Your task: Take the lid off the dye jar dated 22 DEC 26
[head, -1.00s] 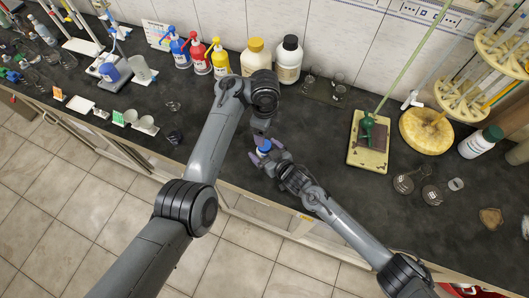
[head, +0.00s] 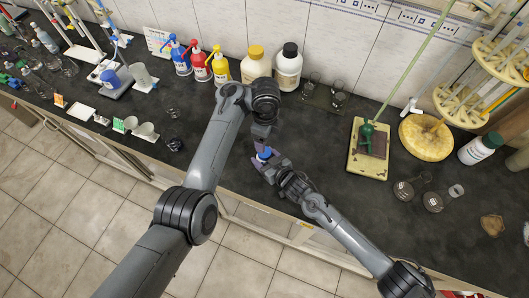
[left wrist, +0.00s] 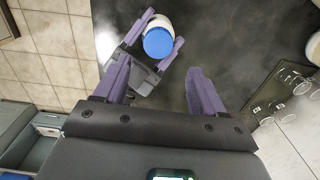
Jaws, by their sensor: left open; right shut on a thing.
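A small white jar with a blue lid (left wrist: 158,43) is held between the fingers of my right gripper (left wrist: 150,38) in the left wrist view. In the head view the blue lid (head: 265,153) shows between the right gripper's (head: 264,157) fingertips, near the bench's front edge. The lid is on the jar; no date is readable. My left gripper (left wrist: 160,85) is open and empty, its two purple fingers spread. In the head view the left gripper (head: 262,132) is just behind the jar, partly hidden by its own wrist.
Behind stand pump bottles (head: 200,65) and two large capped bottles (head: 257,62). A stand with a yellowish base (head: 367,160) is to the right, with dark-bottomed glassware (head: 404,190) beyond. Small glassware (head: 175,144) is on the left. Dark bench surface (head: 315,135) is clear around the grippers.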

